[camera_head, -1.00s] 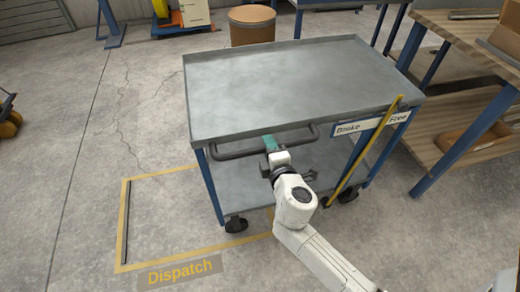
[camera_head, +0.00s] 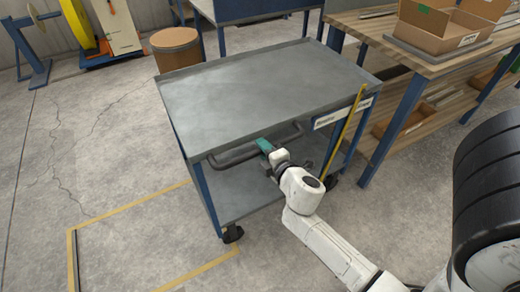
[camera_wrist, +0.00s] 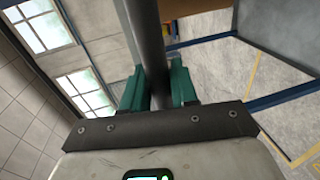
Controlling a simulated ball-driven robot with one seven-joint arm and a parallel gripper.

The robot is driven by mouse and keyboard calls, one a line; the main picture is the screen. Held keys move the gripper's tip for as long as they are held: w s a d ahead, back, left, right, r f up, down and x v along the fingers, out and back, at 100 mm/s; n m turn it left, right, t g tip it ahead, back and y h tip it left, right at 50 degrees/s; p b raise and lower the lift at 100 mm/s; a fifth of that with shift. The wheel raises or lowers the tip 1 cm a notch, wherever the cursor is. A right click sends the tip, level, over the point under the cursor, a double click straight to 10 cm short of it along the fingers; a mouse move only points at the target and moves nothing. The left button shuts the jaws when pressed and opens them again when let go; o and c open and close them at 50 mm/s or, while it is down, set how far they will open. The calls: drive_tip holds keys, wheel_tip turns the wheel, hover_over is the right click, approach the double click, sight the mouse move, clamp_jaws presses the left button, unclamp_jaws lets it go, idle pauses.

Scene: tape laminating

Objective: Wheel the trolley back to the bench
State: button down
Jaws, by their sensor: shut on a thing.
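The trolley has a grey top tray (camera_head: 250,95) that is bare, blue legs, a lower shelf (camera_head: 240,195) and black castors (camera_head: 232,233). A dark push handle (camera_head: 234,157) sticks out from its near side. My gripper (camera_head: 264,146) is shut on this handle. In the wrist view, the green fingers of my gripper (camera_wrist: 159,88) stand on both sides of the dark handle bar (camera_wrist: 150,50). The wooden bench (camera_head: 392,62) stands to the right of the trolley, close to its right side. A yellow lever (camera_head: 345,130) slants beside a brake label, which is partly covered.
A yellow floor outline (camera_head: 130,207) lies to the left and front of the trolley. A brown drum (camera_head: 176,49) stands behind it, near a blue table (camera_head: 255,10). Cardboard boxes (camera_head: 438,30) sit on the bench.

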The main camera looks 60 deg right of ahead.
drive_tip(key=shift+s+d+f, duration=0.1)
drive_tip(key=shift+s+d, duration=0.05)
drive_tip(key=shift+d, duration=0.05)
drive_tip(key=c, duration=1)
unclamp_jaws()
drive_tip(key=b+v, duration=0.2)
drive_tip(key=v, duration=0.8)
drive_tip(key=shift+s+a, duration=0.25)
